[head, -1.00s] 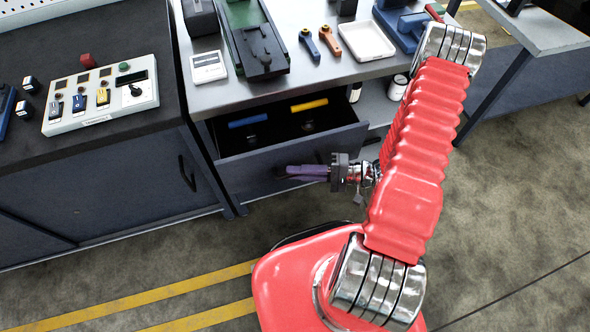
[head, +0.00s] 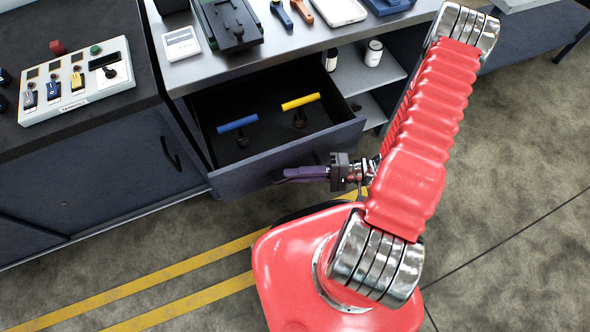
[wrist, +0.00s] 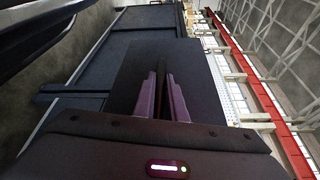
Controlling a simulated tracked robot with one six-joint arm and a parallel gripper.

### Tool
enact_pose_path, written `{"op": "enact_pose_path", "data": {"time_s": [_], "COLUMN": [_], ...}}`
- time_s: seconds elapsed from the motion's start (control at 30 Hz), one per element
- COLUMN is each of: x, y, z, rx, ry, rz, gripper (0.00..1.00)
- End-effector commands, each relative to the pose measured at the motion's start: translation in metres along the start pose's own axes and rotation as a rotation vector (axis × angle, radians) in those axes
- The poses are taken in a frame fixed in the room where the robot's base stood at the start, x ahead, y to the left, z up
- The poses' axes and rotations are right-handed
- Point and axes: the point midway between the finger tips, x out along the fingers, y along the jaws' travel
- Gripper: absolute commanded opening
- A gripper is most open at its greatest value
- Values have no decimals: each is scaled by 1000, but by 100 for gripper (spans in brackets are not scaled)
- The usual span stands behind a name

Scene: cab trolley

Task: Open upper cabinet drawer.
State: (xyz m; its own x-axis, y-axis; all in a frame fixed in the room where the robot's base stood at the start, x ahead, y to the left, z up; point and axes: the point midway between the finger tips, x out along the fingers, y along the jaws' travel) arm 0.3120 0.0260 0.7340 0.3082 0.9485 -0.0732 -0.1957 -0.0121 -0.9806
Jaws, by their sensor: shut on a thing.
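The upper cabinet drawer (head: 240,176) is pulled well out from under the grey worktop in the head view. Inside it lie a blue-handled tool (head: 237,124) and a yellow-handled tool (head: 300,102). My gripper (head: 280,176) is at the drawer's front face, its purple fingers pointing left along it, shut on the drawer handle. The handle itself is hidden by the fingers. In the wrist view my purple fingers (wrist: 163,95) are close together against a dark panel.
A control panel (head: 75,82) sits on the dark cabinet at left. Small containers (head: 373,53) stand on open shelves right of the drawer. Small tools and a white tray (head: 340,10) lie on the worktop (head: 215,68). Open floor with yellow lines (head: 180,282) lies in front.

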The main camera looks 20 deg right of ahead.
Motion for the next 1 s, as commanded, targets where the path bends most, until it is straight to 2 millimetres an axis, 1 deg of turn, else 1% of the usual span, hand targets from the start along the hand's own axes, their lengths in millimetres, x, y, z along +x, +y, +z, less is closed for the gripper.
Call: {"op": "enact_pose_path", "data": {"time_s": [0.03, 0.23, 0.27, 0.5, 0.53, 1.0], "x": [-2, -2, -2, 0, 0, -1], "y": [3, 3, 3, 2, 2, 1], "z": [-5, -5, -5, -3, -2, -1], "rx": [-5, -5, -5, -4, -4, -3], "ry": [9, 6, 6, -1, -2, -6], "rz": [12, 13, 13, 9, 9, 6], "gripper": [0, 0, 12, 28, 29, 29]}}
